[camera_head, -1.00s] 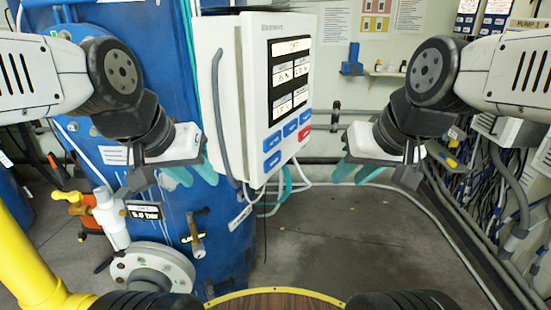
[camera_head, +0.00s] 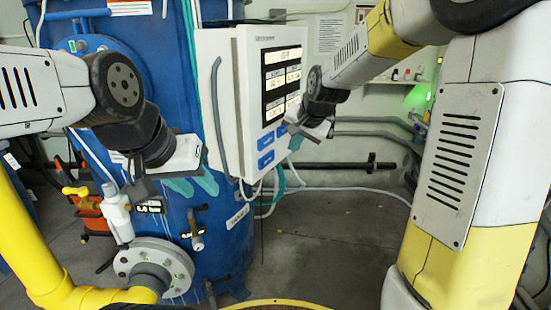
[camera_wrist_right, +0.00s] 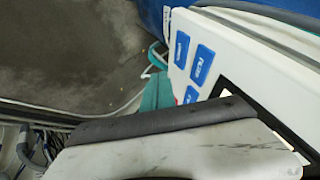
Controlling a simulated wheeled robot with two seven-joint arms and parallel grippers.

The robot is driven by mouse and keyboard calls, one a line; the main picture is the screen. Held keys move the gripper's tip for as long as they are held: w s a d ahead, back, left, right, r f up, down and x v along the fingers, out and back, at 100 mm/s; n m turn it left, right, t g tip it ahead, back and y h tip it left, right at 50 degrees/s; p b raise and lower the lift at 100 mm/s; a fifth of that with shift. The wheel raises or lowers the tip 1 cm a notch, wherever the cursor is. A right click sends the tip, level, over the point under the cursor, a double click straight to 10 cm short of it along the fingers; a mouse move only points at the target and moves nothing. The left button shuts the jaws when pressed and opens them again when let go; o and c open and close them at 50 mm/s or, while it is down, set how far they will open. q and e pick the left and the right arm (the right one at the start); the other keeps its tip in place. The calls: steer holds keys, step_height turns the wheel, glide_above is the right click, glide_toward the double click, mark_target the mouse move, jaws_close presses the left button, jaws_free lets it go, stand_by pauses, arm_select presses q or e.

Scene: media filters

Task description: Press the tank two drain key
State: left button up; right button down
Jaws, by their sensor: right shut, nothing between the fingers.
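The white control panel (camera_head: 245,100) hangs on the blue tank, with a screen of label fields above rows of blue keys. Blue keys (camera_head: 266,160) show at its lower left in the head view; others are behind my right gripper. The right wrist view shows blue keys (camera_wrist_right: 201,64) and a sliver of a red key (camera_wrist_right: 178,100). Their lettering is too small to read, so I cannot tell which is tank two drain. My right gripper (camera_head: 294,144) is shut and empty, in front of the panel's lower right; contact cannot be told. My left gripper (camera_head: 192,186) is open and empty, left of the panel.
The blue tank (camera_head: 210,235) stands behind the panel, with a flanged pipe (camera_head: 152,262) and a yellow pipe (camera_head: 30,240) at lower left. Cables hang below the panel. The floor below is open.

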mark_target(267, 160)
steer(key=shift+w+a+f, duration=0.15)
steer(key=shift+w+f, duration=0.05)
steer(key=w+a+f, duration=0.5)
steer(key=w+f, duration=0.2)
steer(key=f, duration=0.1)
steer(key=shift+w+a, duration=0.3)
steer(key=shift+a, duration=0.05)
stand_by(0.4)
